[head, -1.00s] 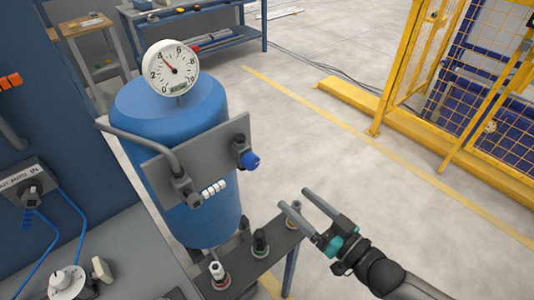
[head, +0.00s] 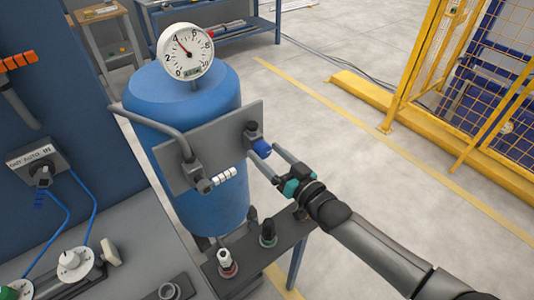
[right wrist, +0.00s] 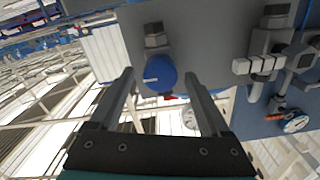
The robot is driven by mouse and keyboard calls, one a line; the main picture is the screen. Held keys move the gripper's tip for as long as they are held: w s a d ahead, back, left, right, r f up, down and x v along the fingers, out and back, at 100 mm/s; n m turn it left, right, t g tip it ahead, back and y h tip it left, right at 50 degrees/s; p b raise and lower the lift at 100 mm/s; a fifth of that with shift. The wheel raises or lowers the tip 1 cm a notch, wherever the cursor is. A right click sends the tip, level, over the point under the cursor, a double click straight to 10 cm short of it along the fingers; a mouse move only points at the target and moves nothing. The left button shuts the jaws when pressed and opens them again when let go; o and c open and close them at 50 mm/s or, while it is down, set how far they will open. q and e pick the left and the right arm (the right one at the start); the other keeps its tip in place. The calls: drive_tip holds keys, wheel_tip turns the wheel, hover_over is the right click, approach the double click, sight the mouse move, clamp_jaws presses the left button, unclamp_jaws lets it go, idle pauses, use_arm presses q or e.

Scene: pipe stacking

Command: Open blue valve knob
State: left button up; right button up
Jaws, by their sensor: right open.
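The blue valve knob (head: 261,149) sits on a grey fitting at the right end of the grey plate (head: 212,158) on the blue tank (head: 217,218). In the right wrist view the round blue knob (right wrist: 160,73) shows a white line on its face. My right gripper (head: 266,155) is open, its fingers reaching toward the knob from the right. In the right wrist view the fingertips (right wrist: 158,75) stand to either side of the knob; I cannot tell if they touch it. My left gripper is out of view.
A pressure gauge (head: 186,51) tops the tank. A grey pipe (head: 155,120) bends to the plate's left end. A low stand with small knobs (head: 268,234) is below the tank. A yellow fence (head: 425,75) stands at right, with open floor between.

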drive_tip(key=shift+w+a, duration=0.25)
drive_tip(key=shift+w, duration=0.05)
clamp_jaws()
idle(0.6)
